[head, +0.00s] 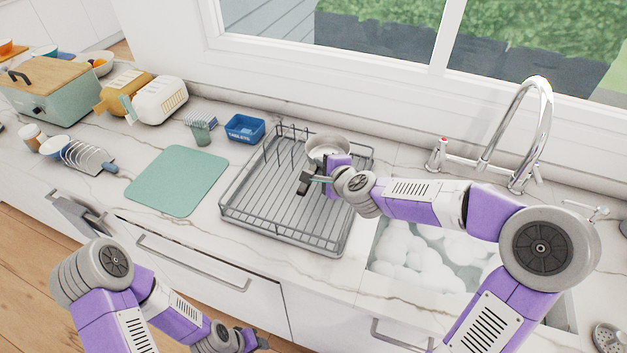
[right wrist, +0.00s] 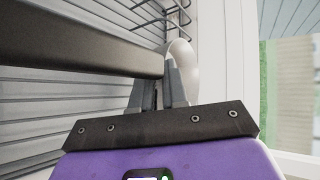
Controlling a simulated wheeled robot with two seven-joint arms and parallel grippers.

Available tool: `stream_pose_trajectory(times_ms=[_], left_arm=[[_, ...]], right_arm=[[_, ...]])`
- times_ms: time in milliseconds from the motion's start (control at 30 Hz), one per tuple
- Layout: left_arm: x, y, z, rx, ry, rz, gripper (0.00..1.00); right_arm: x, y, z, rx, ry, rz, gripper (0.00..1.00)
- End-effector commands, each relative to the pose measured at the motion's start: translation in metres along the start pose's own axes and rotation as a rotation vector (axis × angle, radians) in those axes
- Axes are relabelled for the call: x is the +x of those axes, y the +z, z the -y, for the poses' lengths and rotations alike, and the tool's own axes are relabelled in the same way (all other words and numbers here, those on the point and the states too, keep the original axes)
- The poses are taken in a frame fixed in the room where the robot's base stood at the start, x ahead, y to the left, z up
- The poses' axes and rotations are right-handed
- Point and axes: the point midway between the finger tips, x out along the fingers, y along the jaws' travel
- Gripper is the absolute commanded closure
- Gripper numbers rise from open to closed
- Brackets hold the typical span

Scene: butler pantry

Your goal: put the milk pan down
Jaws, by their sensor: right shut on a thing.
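The milk pan (head: 327,147) is a small metal pan with a dark handle (head: 304,184). It is over the back right part of the grey wire dish rack (head: 262,219). I cannot tell whether its base touches the rack. My right gripper (head: 316,180) is shut on the handle and partly hides the pan. In the right wrist view the dark handle (right wrist: 80,42) runs to the fingers (right wrist: 158,90), with the pale pan side (right wrist: 182,64) beyond. My left gripper (head: 258,342) is low at the bottom edge, away from the pan; its jaws are too small to read.
A sink (head: 412,262) with white suds and a tall chrome tap (head: 541,110) lie right of the rack. A green mat (head: 177,180) lies bare to the left.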

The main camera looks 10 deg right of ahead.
Motion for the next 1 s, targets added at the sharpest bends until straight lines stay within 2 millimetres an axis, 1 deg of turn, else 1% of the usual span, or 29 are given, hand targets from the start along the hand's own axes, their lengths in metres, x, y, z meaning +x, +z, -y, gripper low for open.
stream_pose_trajectory(times_ms=[33, 100, 267, 500, 733, 867, 900, 967, 1000], left_arm=[[0.007, -0.001, 0.003, 0.0, 0.0, 0.0, 0.57], [0.009, -0.001, 0.004, 0.0, 0.0, -0.001, 0.57], [0.012, -0.001, 0.004, 0.0, 0.0, -0.001, 0.57], [0.024, -0.002, 0.009, 0.0, 0.0, -0.002, 0.57], [0.022, -0.002, 0.008, 0.0, 0.0, -0.002, 0.57], [0.026, -0.002, 0.01, 0.0, 0.0, -0.002, 0.57], [0.026, -0.002, 0.01, 0.0, 0.0, -0.002, 0.57], [0.025, -0.002, 0.009, 0.0, 0.0, -0.001, 0.57], [0.025, -0.002, 0.009, 0.0, 0.0, -0.002, 0.57]], right_arm=[[0.006, -0.003, -0.011, 0.002, 0.001, 0.001, 1.0], [0.009, -0.004, -0.018, 0.0, -0.002, 0.001, 1.0], [0.014, -0.006, -0.026, 0.0, -0.003, 0.0, 1.0], [0.028, -0.013, -0.053, 0.0, -0.003, 0.001, 1.0], [0.027, -0.013, -0.052, -0.002, -0.005, 0.001, 1.0], [0.029, -0.014, -0.056, -0.002, -0.005, 0.0, 1.0], [0.029, -0.014, -0.057, 0.0, -0.003, 0.0, 0.85], [0.029, -0.014, -0.056, 0.0, -0.003, 0.0, 0.76], [0.029, -0.014, -0.056, 0.0, -0.003, 0.0, 0.7]])
